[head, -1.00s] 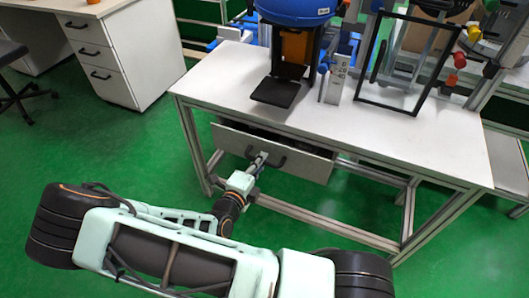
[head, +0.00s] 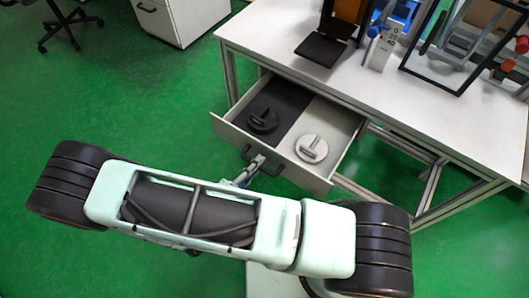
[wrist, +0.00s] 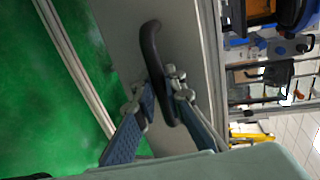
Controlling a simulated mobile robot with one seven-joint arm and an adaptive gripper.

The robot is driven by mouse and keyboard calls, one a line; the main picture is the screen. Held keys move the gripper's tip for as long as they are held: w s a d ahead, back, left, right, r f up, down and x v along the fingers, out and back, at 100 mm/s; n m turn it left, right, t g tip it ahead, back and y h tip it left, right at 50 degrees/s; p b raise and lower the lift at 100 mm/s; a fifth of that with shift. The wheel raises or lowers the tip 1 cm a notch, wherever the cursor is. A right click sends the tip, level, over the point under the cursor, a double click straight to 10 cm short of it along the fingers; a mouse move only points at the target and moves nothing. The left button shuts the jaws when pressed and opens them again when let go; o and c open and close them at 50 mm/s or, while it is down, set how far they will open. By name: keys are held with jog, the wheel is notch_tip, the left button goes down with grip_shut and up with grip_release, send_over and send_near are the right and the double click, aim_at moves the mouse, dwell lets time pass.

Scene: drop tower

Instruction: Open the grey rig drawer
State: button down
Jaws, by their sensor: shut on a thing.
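The grey rig drawer (head: 291,172) under the white table is pulled well out, and its inside shows in the head view. A black round piece with a raised grip (head: 263,119) lies on the dark left part of the drawer floor. A silver round piece of like shape (head: 311,148) lies on the light right part. My gripper (head: 254,167) is at the drawer front. In the wrist view my gripper (wrist: 163,95) is shut on the black drawer handle (wrist: 152,50), with a finger on either side of the bar.
The white table (head: 400,105) stands above the drawer, with a black platform (head: 320,49), a small grey box (head: 383,52) and a black frame on it. A white cabinet (head: 190,18) and an office chair (head: 68,25) stand at the back left. The green floor at left is clear.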

jog(key=shift+s+a, duration=0.3)
jog(key=shift+s, duration=0.05)
jog(key=c, duration=2)
grip_release()
jog(key=v, duration=1.2)
